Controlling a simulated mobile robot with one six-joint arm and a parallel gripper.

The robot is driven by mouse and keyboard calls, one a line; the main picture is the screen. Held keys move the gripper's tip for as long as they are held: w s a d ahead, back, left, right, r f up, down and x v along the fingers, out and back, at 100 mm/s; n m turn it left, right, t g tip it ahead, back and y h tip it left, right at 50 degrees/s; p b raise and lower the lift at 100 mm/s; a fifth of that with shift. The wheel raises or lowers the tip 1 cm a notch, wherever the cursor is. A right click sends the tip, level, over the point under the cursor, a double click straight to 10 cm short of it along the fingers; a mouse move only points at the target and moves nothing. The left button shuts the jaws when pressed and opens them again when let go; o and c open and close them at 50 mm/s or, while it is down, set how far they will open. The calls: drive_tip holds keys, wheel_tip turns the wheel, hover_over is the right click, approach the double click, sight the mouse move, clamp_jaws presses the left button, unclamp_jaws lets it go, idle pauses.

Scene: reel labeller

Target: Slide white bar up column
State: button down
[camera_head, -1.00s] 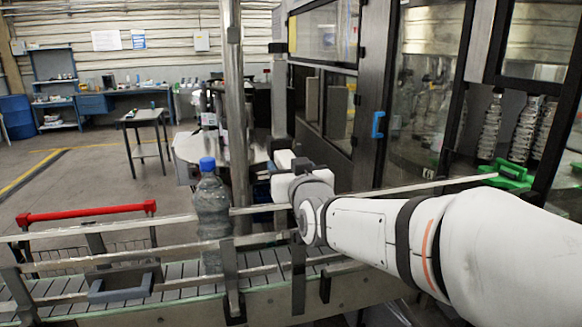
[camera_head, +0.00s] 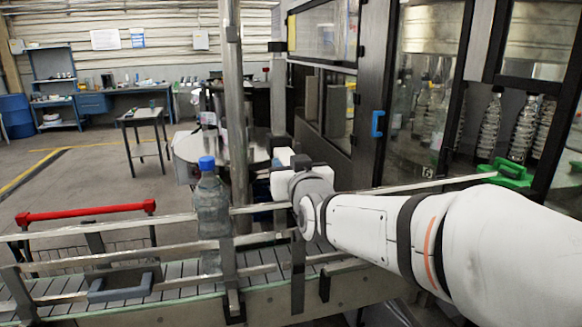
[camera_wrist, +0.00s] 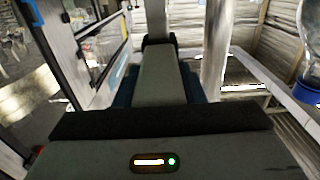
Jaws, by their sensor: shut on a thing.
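A pale grey-white bar (camera_wrist: 163,82) runs away from my gripper (camera_wrist: 162,95) in the wrist view, with a dark clamp-like piece at its far end. Dark finger parts show on both sides of the bar's near end, and the gripper is shut on it. An upright post (camera_wrist: 157,16) rises behind the bar's far end and appears to be the column. In the head view my gripper (camera_head: 284,172) is beside the slim column (camera_head: 278,95), above the conveyor's rear side. My wrist hides most of the bar and the grasp there.
A blue-capped bottle (camera_head: 211,208) stands on the conveyor (camera_head: 180,292), left of my arm. The dark-framed machine (camera_head: 370,90) stands close on the right. A guide rail (camera_head: 410,187) runs behind my arm.

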wheel_tip(320, 180, up, 14)
drive_tip(key=p, duration=0.4)
drive_tip(key=c, duration=0.9)
unclamp_jaws()
drive_tip(key=shift+f, duration=0.15)
drive_tip(key=v, duration=0.7)
drive_tip(key=shift+s+d, duration=0.1)
drive_tip(key=shift+s, duration=0.3)
